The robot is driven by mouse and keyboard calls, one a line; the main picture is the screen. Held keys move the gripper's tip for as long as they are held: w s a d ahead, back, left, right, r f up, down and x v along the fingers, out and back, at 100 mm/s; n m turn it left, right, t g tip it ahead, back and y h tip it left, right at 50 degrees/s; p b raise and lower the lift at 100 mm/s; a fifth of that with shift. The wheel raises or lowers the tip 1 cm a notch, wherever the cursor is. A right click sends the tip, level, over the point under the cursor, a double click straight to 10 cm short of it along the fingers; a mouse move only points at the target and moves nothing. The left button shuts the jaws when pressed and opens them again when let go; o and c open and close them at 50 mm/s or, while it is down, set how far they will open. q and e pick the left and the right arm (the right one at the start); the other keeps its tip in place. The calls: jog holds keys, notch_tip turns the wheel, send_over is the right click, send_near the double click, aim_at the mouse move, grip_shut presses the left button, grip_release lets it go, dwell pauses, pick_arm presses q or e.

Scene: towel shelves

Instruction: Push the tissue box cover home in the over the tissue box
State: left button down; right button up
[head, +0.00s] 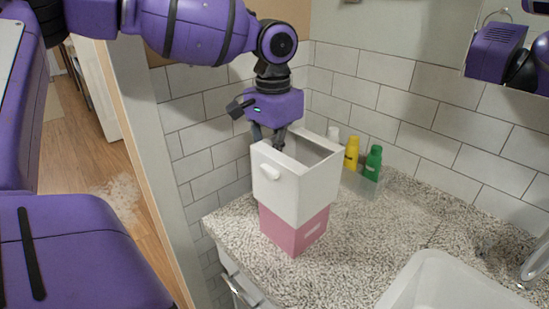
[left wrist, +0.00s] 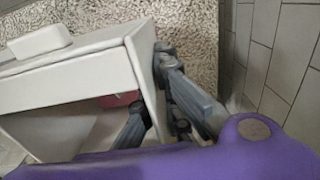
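The white tissue box cover (head: 289,193), open at the top with a small knob-like tab on its front, sits over the upper part of the pink tissue box (head: 292,238). The lower part of the pink box shows below the cover's edge. My left gripper (head: 279,144) is at the cover's upper left wall. In the left wrist view the fingers straddle the wall of the cover (left wrist: 75,88), one inside and one outside, and appear closed on it. A bit of pink (left wrist: 120,99) shows inside the cover. My right gripper is not in view.
A white bottle (head: 333,133), a yellow bottle (head: 352,153) and a green bottle (head: 373,163) stand behind the box by the tiled wall. A white sink (head: 440,285) is at front right. The speckled counter (head: 385,222) between box and sink is clear.

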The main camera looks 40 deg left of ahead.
pick_arm(q)
jog(key=shift+f+b, duration=0.7)
jog(key=shift+f, duration=0.7)
jog(key=c, duration=1.9)
grip_release()
jog(key=shift+o, duration=0.2)
notch_tip(320, 180, up, 12)
jog(key=shift+r, duration=0.1)
jog(key=shift+s, duration=0.1)
